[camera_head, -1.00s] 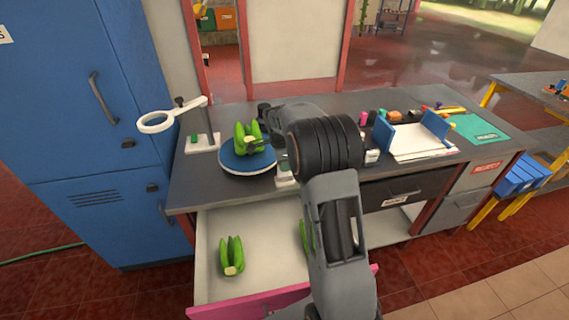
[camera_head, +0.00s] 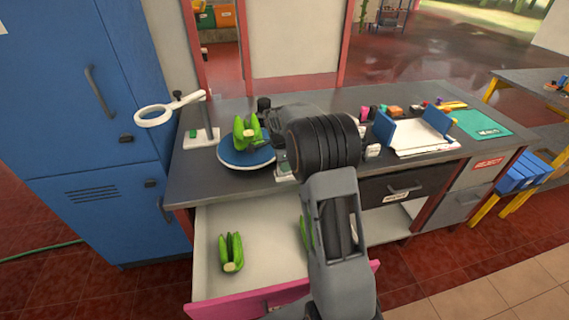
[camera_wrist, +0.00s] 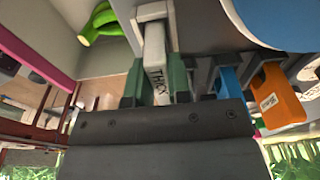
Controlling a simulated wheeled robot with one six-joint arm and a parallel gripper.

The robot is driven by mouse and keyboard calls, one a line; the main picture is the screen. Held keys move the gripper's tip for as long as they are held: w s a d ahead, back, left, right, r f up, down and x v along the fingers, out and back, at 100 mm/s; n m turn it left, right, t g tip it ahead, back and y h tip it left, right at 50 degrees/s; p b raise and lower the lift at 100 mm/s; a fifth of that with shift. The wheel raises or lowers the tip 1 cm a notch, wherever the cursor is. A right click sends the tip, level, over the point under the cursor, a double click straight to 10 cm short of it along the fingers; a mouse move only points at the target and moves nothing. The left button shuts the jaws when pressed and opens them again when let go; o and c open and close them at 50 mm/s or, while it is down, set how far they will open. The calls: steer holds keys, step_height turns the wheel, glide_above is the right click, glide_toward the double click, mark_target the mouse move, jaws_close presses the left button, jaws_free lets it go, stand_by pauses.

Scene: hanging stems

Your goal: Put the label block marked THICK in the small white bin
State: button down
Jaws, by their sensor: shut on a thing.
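The white label block marked THICK (camera_wrist: 155,52) stands between the green fingers of my gripper (camera_wrist: 157,76) in the wrist view. The gripper is shut on it, with the lettering facing the camera. A white piece (camera_wrist: 153,12) lies just beyond the block's far end; I cannot tell whether they touch or what it is. In the head view my arm hides the block and most of the gripper, close to the right of the blue plate. A small white box-like thing (camera_head: 373,151) stands on the counter right of my arm; I cannot tell if it is the bin.
A blue plate (camera_head: 232,162) bears green bananas (camera_head: 246,133). A magnifier (camera_head: 156,117) stands at its left. The open drawer (camera_head: 209,237) below holds more bananas (camera_head: 231,252). In the wrist view an orange labelled thing (camera_wrist: 275,95) and a blue one (camera_wrist: 227,77) are right of the fingers.

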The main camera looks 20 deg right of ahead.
steer(key=c, duration=1)
jaws_free()
steer(key=shift+f, duration=0.1)
